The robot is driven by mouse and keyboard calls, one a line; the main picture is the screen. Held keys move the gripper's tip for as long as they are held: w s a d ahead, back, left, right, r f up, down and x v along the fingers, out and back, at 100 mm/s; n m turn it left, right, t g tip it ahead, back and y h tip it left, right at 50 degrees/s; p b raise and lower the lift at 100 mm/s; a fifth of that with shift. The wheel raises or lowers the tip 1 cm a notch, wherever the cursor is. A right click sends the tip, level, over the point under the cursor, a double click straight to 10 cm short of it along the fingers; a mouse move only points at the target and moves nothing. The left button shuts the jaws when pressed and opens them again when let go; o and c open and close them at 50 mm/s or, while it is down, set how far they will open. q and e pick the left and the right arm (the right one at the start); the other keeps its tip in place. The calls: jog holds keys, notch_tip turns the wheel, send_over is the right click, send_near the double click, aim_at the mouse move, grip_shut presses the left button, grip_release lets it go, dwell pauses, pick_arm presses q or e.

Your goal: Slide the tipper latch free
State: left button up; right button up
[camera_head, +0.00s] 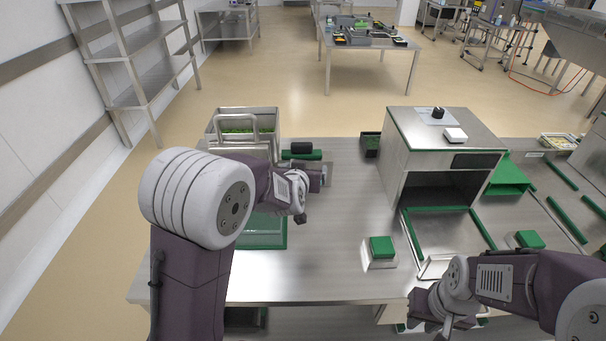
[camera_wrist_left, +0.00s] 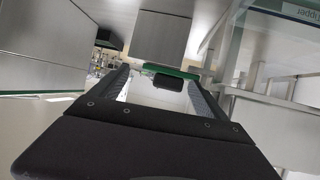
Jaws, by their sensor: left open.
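The tipper (camera_head: 212,128), a steel bin with green contents and a rail frame, stands at the left of the worktop. To its right is a green bar with a dark latch knob (camera_head: 301,147). In the left wrist view the black knob (camera_wrist_left: 168,82) shows in front of the green bar, framed between the fingers. My left gripper (camera_head: 322,178) is just on the near side of the knob; it also shows in the left wrist view (camera_wrist_left: 163,94), open, with no visible contact. My right gripper (camera_head: 425,312) is low at the right, its fingers unclear.
A steel sealer housing (camera_head: 440,140) with an open front stands right of centre. Green push buttons (camera_head: 381,247) sit on the near worktop. The steel worktop (camera_head: 335,235) between tipper and sealer is mostly clear. A shelf rack (camera_head: 140,85) stands at the left wall.

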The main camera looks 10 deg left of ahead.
aim_at(302, 148)
pick_arm(q)
jog(key=w+t+y+b, duration=0.1)
jog(key=b, duration=0.1)
jog(key=w+a+f+n+t+y+b, duration=0.1)
jog(key=w+b, duration=0.1)
jog(key=w+f+t+y+b, duration=0.1)
jog(key=w+t+b, duration=0.1)
jog(key=shift+w+a, duration=0.2)
jog(key=shift+a, duration=0.2)
jog(key=shift+w+a+r+n+t+y+b, duration=0.15)
jog(key=shift+a+r+n+t+y+b, duration=0.1)
jog(key=shift+r+n+t+y+b, duration=0.15)
jog(key=shift+w+r+p, duration=0.2)
jog(key=shift+r+p, duration=0.2)
jog(key=shift+p, duration=0.15)
jog(key=p+x, duration=0.2)
jog(key=x, duration=0.6)
jog(key=shift+w+a+f, duration=0.2)
jog(key=shift+w+f, duration=0.1)
pick_arm(e)
notch_tip(302, 148, down, 8)
jog(key=shift+s+a+r, duration=0.15)
jog(key=shift+s, duration=0.1)
pick_arm(q)
jog(key=shift+c, duration=0.3)
grip_shut()
